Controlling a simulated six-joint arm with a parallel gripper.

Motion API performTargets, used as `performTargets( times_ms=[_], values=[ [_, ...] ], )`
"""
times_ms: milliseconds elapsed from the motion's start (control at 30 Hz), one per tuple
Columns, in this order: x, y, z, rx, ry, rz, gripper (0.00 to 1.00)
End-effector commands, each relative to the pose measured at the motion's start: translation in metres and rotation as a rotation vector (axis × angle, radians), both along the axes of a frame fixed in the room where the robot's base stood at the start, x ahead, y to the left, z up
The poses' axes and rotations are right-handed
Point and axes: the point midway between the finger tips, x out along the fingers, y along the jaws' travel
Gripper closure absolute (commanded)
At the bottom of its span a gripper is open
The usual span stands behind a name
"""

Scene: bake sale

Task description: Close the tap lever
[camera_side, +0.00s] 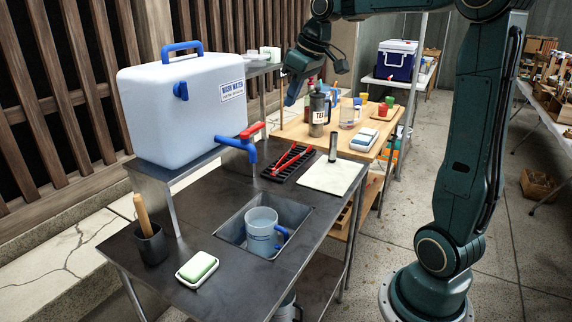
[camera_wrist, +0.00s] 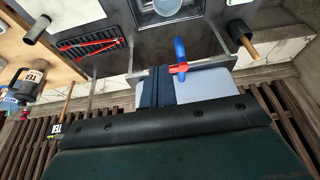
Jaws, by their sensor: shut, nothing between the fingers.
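The tap has a blue spout (camera_side: 238,144) at the front of the pale water container (camera_side: 175,110). Its red lever (camera_side: 253,130) sits on top and points out to one side, across the spout. In the wrist view the red lever (camera_wrist: 178,68) and blue spout (camera_wrist: 180,48) show just right of the fingertips. My gripper (camera_side: 290,100) is shut and empty, up behind and right of the tap in the side view. Its closed fingers (camera_wrist: 160,70) look close to the lever in the wrist view, but the side view shows them apart from it. A clear jug (camera_side: 262,230) with a blue handle stands in the sink below the spout.
The metal counter (camera_side: 215,225) holds a black rack (camera_side: 287,162) with red tongs, a cloth (camera_side: 331,176) with a dark upright cylinder, a soap dish (camera_side: 197,268) and a dark cup (camera_side: 152,243) with a wooden handle. A wooden table (camera_side: 372,125) with a TEA flask (camera_side: 318,112) stands behind.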

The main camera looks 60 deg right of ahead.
Motion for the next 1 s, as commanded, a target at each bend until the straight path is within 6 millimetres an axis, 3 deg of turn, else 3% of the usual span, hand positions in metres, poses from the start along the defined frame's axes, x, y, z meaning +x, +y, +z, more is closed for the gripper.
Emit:
performTargets(
  times_ms=[200,633,1000],
  values=[
    [-0.004,0.000,0.009,-0.001,0.000,0.000,1.00],
    [0.003,-0.010,0.009,0.000,0.002,-0.057,1.00],
    [0.012,-0.010,-0.013,0.002,0.003,-0.055,1.00]
  ],
)
